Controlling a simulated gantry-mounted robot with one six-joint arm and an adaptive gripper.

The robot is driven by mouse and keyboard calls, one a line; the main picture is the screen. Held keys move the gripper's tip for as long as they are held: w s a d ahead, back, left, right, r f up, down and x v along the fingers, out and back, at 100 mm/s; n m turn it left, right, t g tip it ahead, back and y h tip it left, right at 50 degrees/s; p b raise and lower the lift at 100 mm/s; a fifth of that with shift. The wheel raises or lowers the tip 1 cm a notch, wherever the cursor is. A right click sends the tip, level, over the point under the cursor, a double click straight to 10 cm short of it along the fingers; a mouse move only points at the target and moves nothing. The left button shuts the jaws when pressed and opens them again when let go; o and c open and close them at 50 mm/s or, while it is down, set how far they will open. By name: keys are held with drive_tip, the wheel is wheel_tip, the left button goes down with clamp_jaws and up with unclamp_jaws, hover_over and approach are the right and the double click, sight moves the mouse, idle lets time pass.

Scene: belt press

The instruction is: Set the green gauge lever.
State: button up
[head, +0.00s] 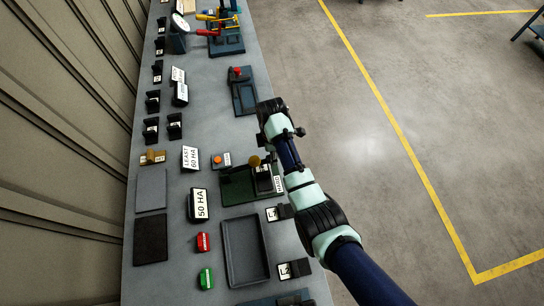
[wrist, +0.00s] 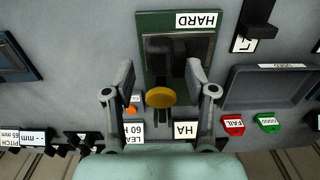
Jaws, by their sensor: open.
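The green gauge (wrist: 140,55) has a dark panel and a HARD label (wrist: 196,20). My gripper (wrist: 161,72) is open over the gauge in the wrist view. One finger is on each side of the knob in the picture, with gaps on both sides. I cannot tell the height between fingers and knob. The lever's foot is hard to make out.
A FAIL red button (wrist: 233,124) and a green button (wrist: 267,122) lie beside an empty dark tray (head: 245,250). A 50 HA sign (head: 200,203), a LEAST 60 HA sign (head: 190,158) and an orange button (head: 217,159) stand near the gauge. Floor is clear right of the bench.

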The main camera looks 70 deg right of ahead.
drive_tip(key=shift+f, duration=1.55)
drive_tip(key=shift+c, duration=0.3)
clamp_jaws()
